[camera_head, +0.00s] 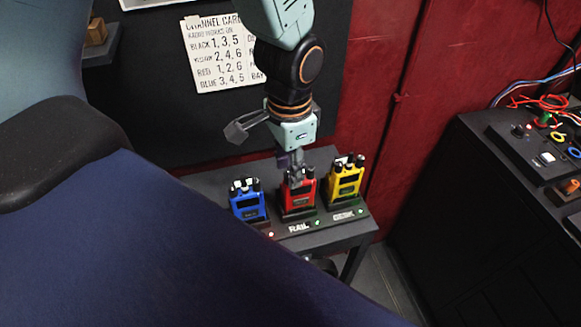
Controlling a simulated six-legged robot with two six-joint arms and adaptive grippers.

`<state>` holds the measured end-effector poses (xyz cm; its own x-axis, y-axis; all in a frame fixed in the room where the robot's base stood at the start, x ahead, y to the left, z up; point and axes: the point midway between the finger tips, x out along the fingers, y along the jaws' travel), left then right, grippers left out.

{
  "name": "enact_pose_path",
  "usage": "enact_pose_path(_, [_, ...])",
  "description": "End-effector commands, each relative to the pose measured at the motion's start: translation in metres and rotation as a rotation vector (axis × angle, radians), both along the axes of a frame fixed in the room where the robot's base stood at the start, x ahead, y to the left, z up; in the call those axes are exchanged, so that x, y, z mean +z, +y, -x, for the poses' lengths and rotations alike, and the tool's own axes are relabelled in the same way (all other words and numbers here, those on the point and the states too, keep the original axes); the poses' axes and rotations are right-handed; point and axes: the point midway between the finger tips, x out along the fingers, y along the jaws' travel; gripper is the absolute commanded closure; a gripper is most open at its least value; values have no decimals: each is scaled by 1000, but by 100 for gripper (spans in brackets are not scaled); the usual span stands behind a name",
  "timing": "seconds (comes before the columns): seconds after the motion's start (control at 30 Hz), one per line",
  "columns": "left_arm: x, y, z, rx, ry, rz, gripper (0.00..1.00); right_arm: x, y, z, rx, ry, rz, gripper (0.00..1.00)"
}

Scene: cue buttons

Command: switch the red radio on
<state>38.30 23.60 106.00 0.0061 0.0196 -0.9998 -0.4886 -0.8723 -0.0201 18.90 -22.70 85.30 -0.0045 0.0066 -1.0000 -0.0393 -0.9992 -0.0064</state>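The red radio (299,197) stands upright in the middle of a row on a small dark table (330,238). I cannot tell whether that finger touches. Nothing shows between the fingers. My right gripper is not in view.
A blue radio (248,206) stands left, near a red light (271,234); a yellow radio (344,183) stands right, by the label DESK and a green light. A channel card (215,60) hangs behind, partly hidden by my arm. A dark bench (500,200) with wires is right.

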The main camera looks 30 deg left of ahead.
Motion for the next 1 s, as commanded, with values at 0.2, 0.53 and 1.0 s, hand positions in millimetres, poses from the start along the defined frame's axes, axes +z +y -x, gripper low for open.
enact_pose_path(0.2, [-13, 0, -2, 1, -1, 0, 62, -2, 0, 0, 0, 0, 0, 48])
enact_pose_path(0.53, [-13, 0, -5, 0, -1, 0, 71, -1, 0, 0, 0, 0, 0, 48])
enact_pose_path(1.0, [-13, 1, -5, 0, -1, 0, 100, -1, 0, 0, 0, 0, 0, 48])
